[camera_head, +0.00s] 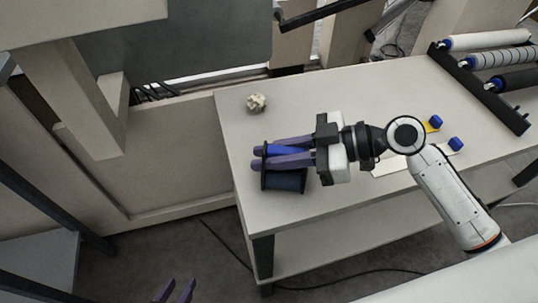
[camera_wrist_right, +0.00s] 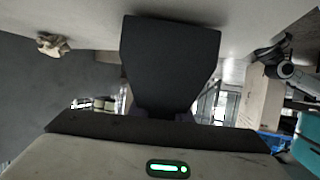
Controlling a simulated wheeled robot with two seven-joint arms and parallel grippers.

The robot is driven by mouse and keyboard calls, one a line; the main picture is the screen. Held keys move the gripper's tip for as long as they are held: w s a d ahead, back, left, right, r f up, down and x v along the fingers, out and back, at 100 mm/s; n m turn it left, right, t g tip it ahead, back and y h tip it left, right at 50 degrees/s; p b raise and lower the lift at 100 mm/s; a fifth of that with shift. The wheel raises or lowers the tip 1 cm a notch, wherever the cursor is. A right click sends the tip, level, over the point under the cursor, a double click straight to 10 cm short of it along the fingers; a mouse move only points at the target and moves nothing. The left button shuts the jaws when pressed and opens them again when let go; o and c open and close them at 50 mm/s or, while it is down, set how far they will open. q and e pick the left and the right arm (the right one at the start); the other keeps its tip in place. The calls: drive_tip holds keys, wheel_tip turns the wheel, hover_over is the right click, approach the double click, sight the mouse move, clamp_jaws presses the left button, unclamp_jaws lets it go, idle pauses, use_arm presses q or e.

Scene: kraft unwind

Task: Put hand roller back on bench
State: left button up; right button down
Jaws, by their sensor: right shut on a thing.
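The hand roller has a dark cylinder (camera_head: 284,181) and a blue handle (camera_head: 287,150). It is at the left end of the pale bench (camera_head: 350,95). My right gripper (camera_head: 258,158) is shut on the blue handle, with its purple fingers on either side of it. In the right wrist view the dark roller (camera_wrist_right: 168,62) fills the middle, close to the pale bench surface. I cannot tell whether it touches the bench. My left gripper (camera_head: 175,291) shows only its purple fingertips at the bottom edge, apart, with nothing seen between them.
A crumpled pale lump (camera_head: 256,102) lies on the bench behind the roller; the right wrist view shows it too (camera_wrist_right: 52,45). Blue-handled tools (camera_head: 456,144) lie to the right. A black rack (camera_head: 478,90) with several rolls stands at the far right. The bench middle is mostly clear.

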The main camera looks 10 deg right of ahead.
drive_tip(key=shift+s+f, duration=0.15)
drive_tip(key=shift+f, duration=0.5)
drive_tip(key=c, duration=1.6)
unclamp_jaws()
drive_tip(key=shift+f, duration=0.1)
drive_tip(key=shift+c, duration=0.2)
drive_tip(key=shift+r, duration=0.2)
drive_tip(key=shift+r+p, duration=0.45)
drive_tip(key=shift+r, duration=0.15)
drive_tip(key=shift+d+r, duration=0.2)
drive_tip(key=b+v, duration=0.1)
drive_tip(key=v, duration=1)
drive_tip(key=shift+d, duration=0.2)
